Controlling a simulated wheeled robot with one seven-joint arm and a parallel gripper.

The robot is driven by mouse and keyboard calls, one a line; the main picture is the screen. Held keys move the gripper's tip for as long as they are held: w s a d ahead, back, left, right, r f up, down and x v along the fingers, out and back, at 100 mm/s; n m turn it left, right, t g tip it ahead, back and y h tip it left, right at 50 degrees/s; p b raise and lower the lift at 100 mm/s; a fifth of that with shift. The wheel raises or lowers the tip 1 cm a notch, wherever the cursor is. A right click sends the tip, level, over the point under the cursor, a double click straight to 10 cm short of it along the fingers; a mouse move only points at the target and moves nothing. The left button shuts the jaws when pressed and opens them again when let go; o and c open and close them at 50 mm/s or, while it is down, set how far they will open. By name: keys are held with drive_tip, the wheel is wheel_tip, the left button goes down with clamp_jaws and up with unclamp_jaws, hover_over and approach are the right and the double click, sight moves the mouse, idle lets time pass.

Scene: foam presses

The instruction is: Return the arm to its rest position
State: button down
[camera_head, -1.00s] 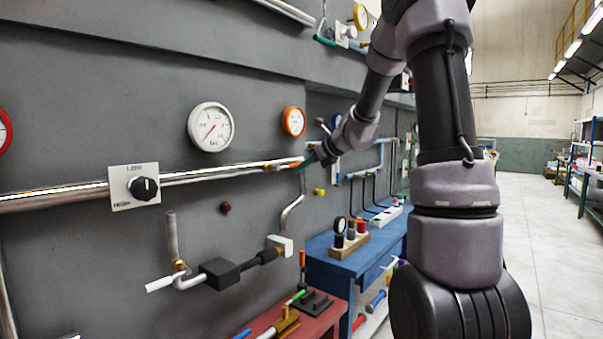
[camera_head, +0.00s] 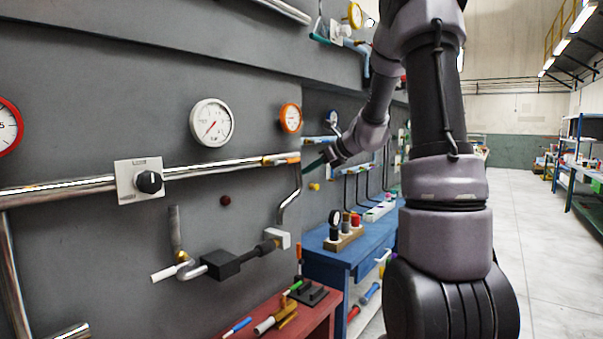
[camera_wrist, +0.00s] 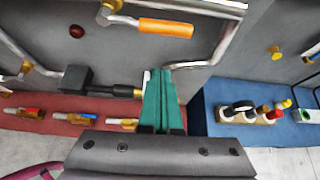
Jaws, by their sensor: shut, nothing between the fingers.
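My gripper (camera_head: 314,164) shows in the head view at the end of my arm, in front of the grey panel and near the pipe with the orange sleeve (camera_head: 281,160). In the wrist view my gripper's green fingers (camera_wrist: 164,78) lie together with nothing between them. They point toward the panel, below the orange sleeve (camera_wrist: 165,28), and appear apart from it. My upper arm stands on the right of the head view, with the forearm bent down and to the left.
The grey panel carries a white gauge (camera_head: 211,122), an orange gauge (camera_head: 290,118), a black knob (camera_head: 149,182) and pipes. A red bench (camera_head: 318,318) and a blue bench (camera_head: 352,252) stand below. The floor aisle (camera_head: 540,240) at right is clear.

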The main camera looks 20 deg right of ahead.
drive_tip(key=v, duration=0.6)
drive_tip(key=s+a+r+n+g, duration=0.3)
drive_tip(key=s+a+n, duration=0.65)
drive_tip(key=s, duration=0.35)
drive_tip(key=s+f+n+h, duration=0.1)
drive_tip(key=s+n+h, duration=0.3)
drive_tip(key=s+n, duration=1.1)
drive_tip(key=shift+s+d+f+t+h, duration=0.2)
drive_tip(key=shift+s+d+t+h, duration=0.1)
drive_tip(key=shift+s+h, duration=0.1)
drive_tip(key=shift+a, duration=0.1)
